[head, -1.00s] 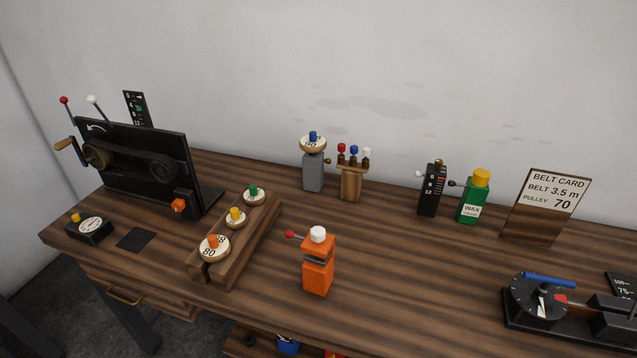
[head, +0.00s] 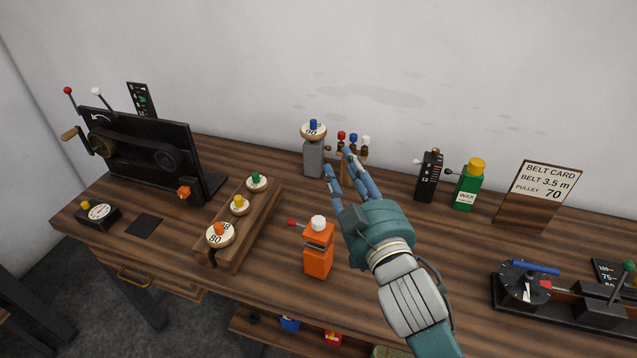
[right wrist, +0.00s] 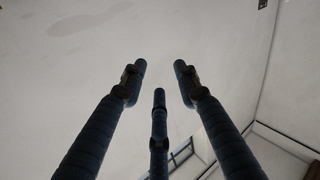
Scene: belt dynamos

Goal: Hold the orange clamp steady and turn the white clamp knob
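The orange clamp (head: 318,260) stands upright on the wooden bench, near the middle of the head view. Its white knob (head: 319,223) sits on top, and a short lever with a red ball end (head: 293,223) sticks out to its left. My right gripper (head: 340,168) is in the air to the right of the clamp and above it, fingers pointing up toward the wall. It is open and empty, and does not appear to touch the clamp. In the right wrist view its fingers (right wrist: 160,80) are spread with only wall behind them. My left gripper is not in view.
A wooden rack (head: 243,240) with several pulleys stands left of the clamp. Behind are a grey post (head: 314,160), a black box (head: 429,178) and a green wax bottle (head: 466,190). A belt card (head: 541,192) and a dial device (head: 524,285) are at right.

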